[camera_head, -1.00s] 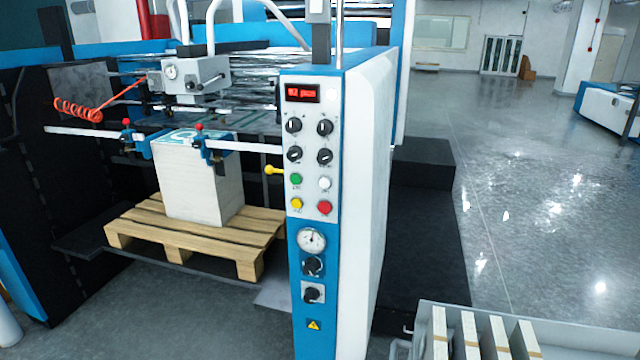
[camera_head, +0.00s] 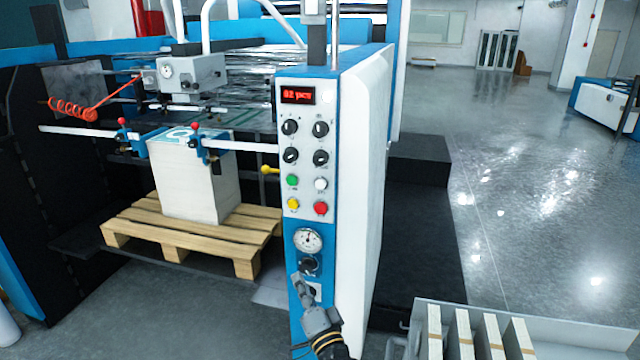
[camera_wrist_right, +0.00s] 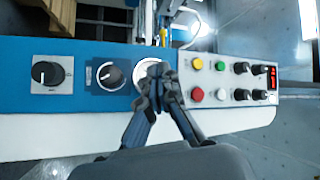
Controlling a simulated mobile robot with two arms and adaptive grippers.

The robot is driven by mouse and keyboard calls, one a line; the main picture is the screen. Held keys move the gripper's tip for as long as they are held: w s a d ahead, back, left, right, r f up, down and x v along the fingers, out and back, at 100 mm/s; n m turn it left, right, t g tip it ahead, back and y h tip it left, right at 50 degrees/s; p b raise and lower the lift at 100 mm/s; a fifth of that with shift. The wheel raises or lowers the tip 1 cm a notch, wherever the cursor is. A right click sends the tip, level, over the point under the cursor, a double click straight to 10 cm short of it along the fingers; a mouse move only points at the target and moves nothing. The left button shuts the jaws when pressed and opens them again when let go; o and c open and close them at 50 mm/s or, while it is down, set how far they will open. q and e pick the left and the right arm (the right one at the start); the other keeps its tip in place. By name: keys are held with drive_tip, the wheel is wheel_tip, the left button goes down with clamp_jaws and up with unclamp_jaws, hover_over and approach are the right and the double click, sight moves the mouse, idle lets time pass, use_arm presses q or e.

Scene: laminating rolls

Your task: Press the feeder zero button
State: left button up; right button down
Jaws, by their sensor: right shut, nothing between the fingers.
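The control panel (camera_head: 305,150) on the machine's blue and white column has a green button (camera_head: 292,181), a white button (camera_head: 321,184), a yellow button (camera_head: 293,203) and a red button (camera_head: 321,208). Their labels are too small to read, so I cannot tell which one is feeder zero. All these buttons also show in the right wrist view, right of my fingers, the yellow one (camera_wrist_right: 197,63) and red one (camera_wrist_right: 197,94) nearest. My right gripper (camera_head: 298,279) is shut and empty, in front of the lower column below the gauge. In the wrist view its fingertips (camera_wrist_right: 156,73) overlap the gauge. My left gripper is out of view.
Above the buttons are several black knobs (camera_head: 290,127) and a red display (camera_head: 298,96). The gauge (camera_head: 308,241) and a lower knob (camera_head: 308,264) sit below them. A pallet (camera_head: 180,240) with a paper stack (camera_head: 190,190) stands left. A cart (camera_head: 580,340) is at lower right.

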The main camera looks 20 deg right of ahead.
sight(321, 184)
wheel_tip(321, 184, up, 18)
drive_tip(key=s+d+m+t+h, duration=0.1)
drive_tip(key=m+t+h, duration=0.1)
drive_tip(key=m+t, duration=0.2)
drive_tip(key=shift+r+m+p, duration=0.2)
drive_tip(key=shift+m+p, duration=0.1)
drive_tip(key=shift+m, duration=0.3)
drive_tip(key=shift+d, duration=0.2)
drive_tip(key=shift+w+d+b, duration=0.8)
drive_tip(key=shift+w, duration=0.4)
drive_tip(key=shift+w+d+b, duration=0.8)
drive_tip(key=shift+w, duration=0.4)
drive_tip(key=shift+w+d+b, duration=0.8)
drive_tip(key=shift+w, duration=0.4)
drive_tip(key=shift+w+d+b, duration=0.2)
drive_tip(key=shift+w+b, duration=0.1)
drive_tip(key=shift+w, duration=0.05)
